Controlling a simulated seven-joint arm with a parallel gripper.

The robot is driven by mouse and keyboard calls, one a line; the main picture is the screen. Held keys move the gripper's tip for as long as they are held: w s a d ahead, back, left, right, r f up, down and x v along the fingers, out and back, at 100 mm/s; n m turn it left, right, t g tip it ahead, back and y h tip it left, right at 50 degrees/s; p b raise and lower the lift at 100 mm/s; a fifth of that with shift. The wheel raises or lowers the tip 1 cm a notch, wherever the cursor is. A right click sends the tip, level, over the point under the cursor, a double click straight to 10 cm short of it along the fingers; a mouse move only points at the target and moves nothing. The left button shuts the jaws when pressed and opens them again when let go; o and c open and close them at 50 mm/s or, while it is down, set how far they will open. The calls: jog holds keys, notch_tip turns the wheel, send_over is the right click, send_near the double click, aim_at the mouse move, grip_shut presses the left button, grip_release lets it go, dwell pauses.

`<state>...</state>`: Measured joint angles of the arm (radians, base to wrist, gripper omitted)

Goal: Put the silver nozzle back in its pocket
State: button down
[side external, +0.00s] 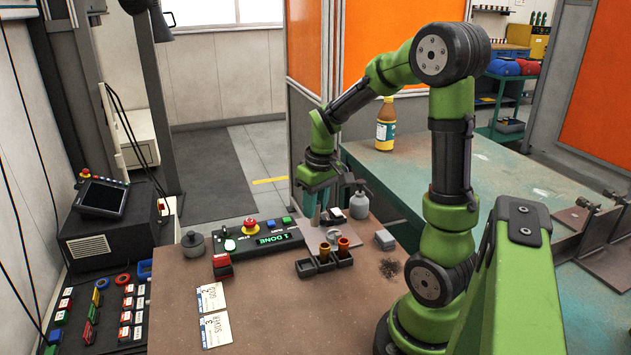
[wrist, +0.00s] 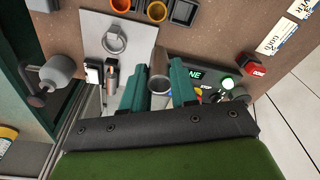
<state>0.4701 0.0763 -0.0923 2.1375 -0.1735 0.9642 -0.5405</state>
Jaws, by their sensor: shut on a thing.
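My gripper (wrist: 161,82) is shut on the silver nozzle (wrist: 160,72), a grey tapered cylinder between the teal fingers in the wrist view. In the side external view my gripper (side external: 317,208) is above the metal plate at the back of the bench; I cannot make out the nozzle clearly there. The black pocket tray (side external: 325,268) stands in front of the plate. The tray (wrist: 138,15) is cut by the top edge of the wrist view.
A metal plate (wrist: 92,30) with a ring (wrist: 115,39) lies beside the tray. A control panel (side external: 265,239) reading "1 DONE" is left of my gripper. A grey bottle (side external: 359,205) and a grey block (side external: 385,240) stand to the right.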

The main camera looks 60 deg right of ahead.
jog(key=shift+a+f+n+y, duration=0.1)
jog(key=shift+a+f+n, duration=0.8)
jog(key=shift+f+n, duration=0.55)
jog(key=shift+a+f+n+y, duration=0.1)
jog(key=shift+a+f+n, duration=0.9)
jog(key=shift+f, duration=0.7)
jog(key=shift+a+f+n+y, duration=0.1)
jog(key=shift+a+f+n, duration=0.75)
jog(key=shift+f+n, duration=0.6)
jog(key=shift+f, duration=0.25)
jog(key=c, duration=0.9)
grip_release()
